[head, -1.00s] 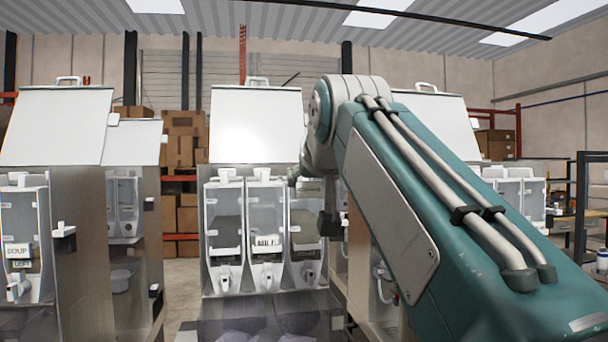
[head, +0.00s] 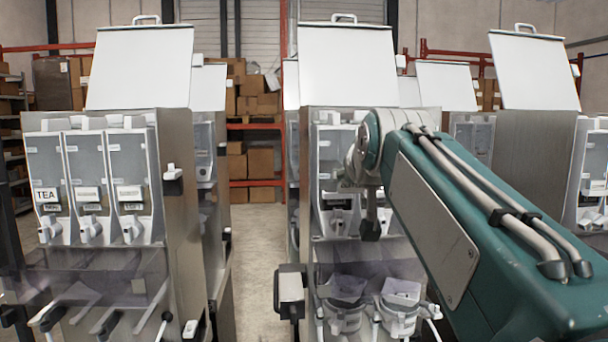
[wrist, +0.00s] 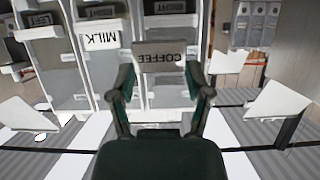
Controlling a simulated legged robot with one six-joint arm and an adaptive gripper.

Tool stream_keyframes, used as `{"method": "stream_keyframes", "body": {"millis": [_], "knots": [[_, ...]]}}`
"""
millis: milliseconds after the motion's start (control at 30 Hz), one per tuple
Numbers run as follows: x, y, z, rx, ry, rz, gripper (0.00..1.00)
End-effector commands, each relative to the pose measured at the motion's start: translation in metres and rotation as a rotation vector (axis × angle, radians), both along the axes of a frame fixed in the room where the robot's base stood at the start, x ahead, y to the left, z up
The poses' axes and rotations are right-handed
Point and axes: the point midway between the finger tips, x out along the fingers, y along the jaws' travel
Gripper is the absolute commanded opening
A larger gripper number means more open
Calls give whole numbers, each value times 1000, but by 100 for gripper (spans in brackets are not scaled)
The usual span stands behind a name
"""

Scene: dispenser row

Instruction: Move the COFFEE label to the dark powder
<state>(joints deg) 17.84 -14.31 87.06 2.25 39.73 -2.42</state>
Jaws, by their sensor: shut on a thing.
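The COFFEE label (wrist: 160,57) is a white plate with dark letters, upside down in the wrist view. My gripper (wrist: 162,82) is shut on it, with a finger at each side. In the head view my gripper (head: 371,224) is a dark shape below the arm's wrist, in front of the middle dispenser (head: 312,160); the label cannot be made out there. In the wrist view a canister with a MILK label (wrist: 99,41) stands beside the held label. Dark fill shows in some canisters, but I cannot tell which is the dark powder.
A left dispenser (head: 182,215) has several canisters, one with a TEA label (head: 46,195). Another dispenser (head: 540,150) stands at the right, partly behind my arm. A floor gap (head: 255,240) lies between the left and middle dispensers. Boxes on racks (head: 260,163) are behind.

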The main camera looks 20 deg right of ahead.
Motion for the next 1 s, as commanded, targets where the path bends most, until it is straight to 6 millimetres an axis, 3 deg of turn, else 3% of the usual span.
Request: {"method": "stream_keyframes", "body": {"millis": [600, 1000], "knots": [[47, -12, -3, -2, 1, 3, 46], [51, -10, -2, -2, 0, 3, 46]]}}
